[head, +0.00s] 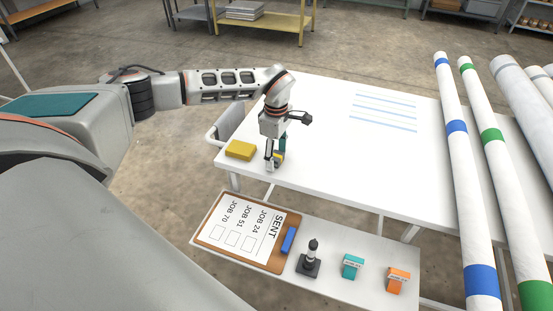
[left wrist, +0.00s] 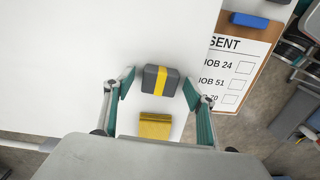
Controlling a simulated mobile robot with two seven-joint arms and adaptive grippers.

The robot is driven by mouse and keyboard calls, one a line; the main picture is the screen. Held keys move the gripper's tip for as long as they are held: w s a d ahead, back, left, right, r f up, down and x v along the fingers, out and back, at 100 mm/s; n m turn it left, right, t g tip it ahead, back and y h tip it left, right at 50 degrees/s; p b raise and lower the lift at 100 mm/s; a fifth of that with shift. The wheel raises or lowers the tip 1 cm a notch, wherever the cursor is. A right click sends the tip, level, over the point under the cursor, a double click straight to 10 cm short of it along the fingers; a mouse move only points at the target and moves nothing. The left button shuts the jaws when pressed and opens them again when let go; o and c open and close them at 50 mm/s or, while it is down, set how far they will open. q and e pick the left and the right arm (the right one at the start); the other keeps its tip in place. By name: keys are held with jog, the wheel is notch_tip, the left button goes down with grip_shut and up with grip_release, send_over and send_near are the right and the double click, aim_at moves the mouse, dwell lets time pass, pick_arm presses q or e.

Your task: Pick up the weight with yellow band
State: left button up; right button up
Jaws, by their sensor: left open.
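The weight with the yellow band (left wrist: 161,79) is a dark grey block with a yellow stripe across its top. It rests on the white table near its corner, between the two spread fingers in the left wrist view. My left gripper (left wrist: 157,84) is open around it, a finger on each side with gaps visible. In the head view my left gripper (head: 275,162) points down at the table's near left corner, and its fingers mostly hide the weight there. My right gripper is not in view.
A yellow block (head: 240,150) lies just left of my left gripper. Long rolls (head: 465,190) lie right. The table's middle is clear.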

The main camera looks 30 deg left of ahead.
pick_arm(q)
jog(key=shift+r, duration=0.1)
grip_shut()
